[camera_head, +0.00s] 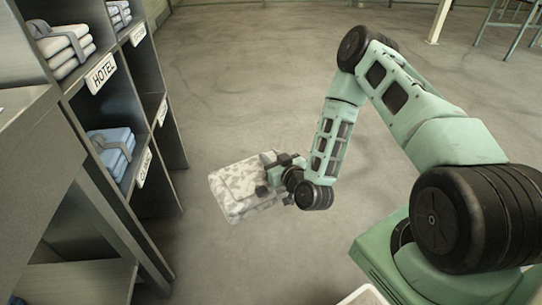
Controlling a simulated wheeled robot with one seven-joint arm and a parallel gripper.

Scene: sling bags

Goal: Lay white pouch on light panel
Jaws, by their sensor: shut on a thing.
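The white pouch (238,190) is a flat, rounded rectangle with a mottled white and grey surface. It is left of the picture's middle, beside the dark shelf unit. My gripper (268,180) is at its right edge and shut on it. The fingers and part of the pouch's right side overlap, so the exact grip is hard to see. The pouch appears to be held above the floor; its height cannot be told. No light panel can be clearly identified. A pale-rimmed corner (362,297) shows at the bottom edge, mostly cut off.
A grey surface (25,125) is at far left. Open concrete floor (250,80) lies beyond the pouch.

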